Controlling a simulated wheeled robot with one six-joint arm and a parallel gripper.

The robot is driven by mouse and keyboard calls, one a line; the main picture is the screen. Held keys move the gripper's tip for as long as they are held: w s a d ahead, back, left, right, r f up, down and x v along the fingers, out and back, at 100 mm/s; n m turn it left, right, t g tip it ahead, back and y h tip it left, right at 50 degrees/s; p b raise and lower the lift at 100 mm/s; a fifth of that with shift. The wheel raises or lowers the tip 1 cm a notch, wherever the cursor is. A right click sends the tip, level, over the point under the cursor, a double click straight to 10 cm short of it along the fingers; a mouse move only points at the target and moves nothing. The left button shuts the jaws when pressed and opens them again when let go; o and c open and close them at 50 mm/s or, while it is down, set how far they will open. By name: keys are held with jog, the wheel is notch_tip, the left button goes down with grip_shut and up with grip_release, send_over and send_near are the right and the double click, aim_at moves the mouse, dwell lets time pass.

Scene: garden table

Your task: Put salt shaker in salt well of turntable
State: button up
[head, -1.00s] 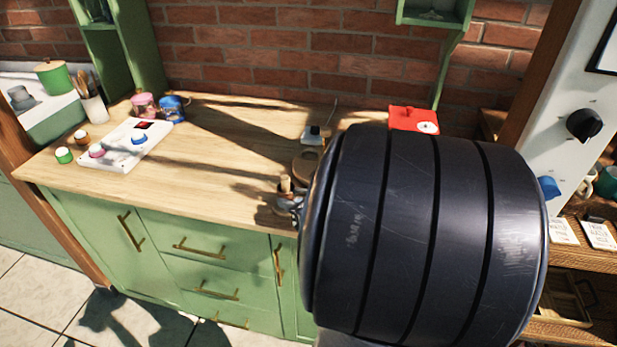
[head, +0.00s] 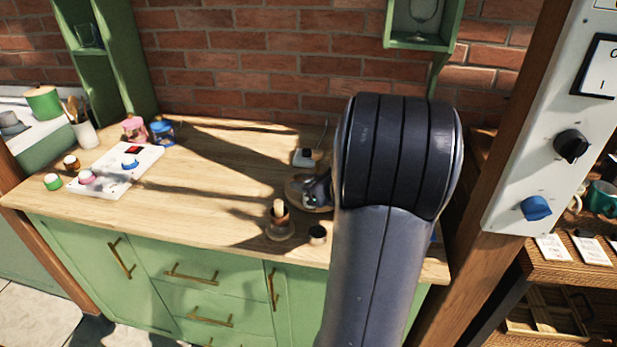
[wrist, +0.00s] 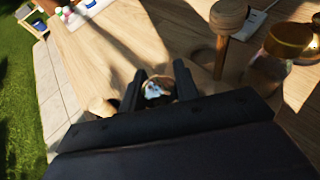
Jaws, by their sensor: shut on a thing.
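My gripper (wrist: 158,88) is shut on a small round thing with a brown rim and a pale, bluish top, seen end-on between the fingers; it appears to be the salt shaker (wrist: 156,89). In the head view my gripper (head: 319,192) hangs over or beside a round wooden disc (head: 294,184), probably the turntable, mostly hidden by my arm. In the wrist view a wooden post with a round knob (wrist: 229,15) stands ahead and right of the fingers. I cannot make out the salt well.
An amber-topped jar (wrist: 287,40) is at right in the wrist view. A white box (head: 306,157) sits behind. The middle counter (head: 215,180) is clear.

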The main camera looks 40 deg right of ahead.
jog(key=w+d, duration=0.2)
jog(key=shift+w+d+f, duration=0.2)
jog(key=shift+d+f, duration=0.2)
jog(key=shift+f, duration=0.35)
jog(key=shift+f, duration=0.25)
jog(key=o, duration=0.7)
jog(key=shift+o, duration=0.2)
jog(key=shift+s+r, duration=0.2)
jog(key=shift+r, duration=0.2)
jog(key=v, duration=1.1)
jog(key=shift+s+p, duration=0.3)
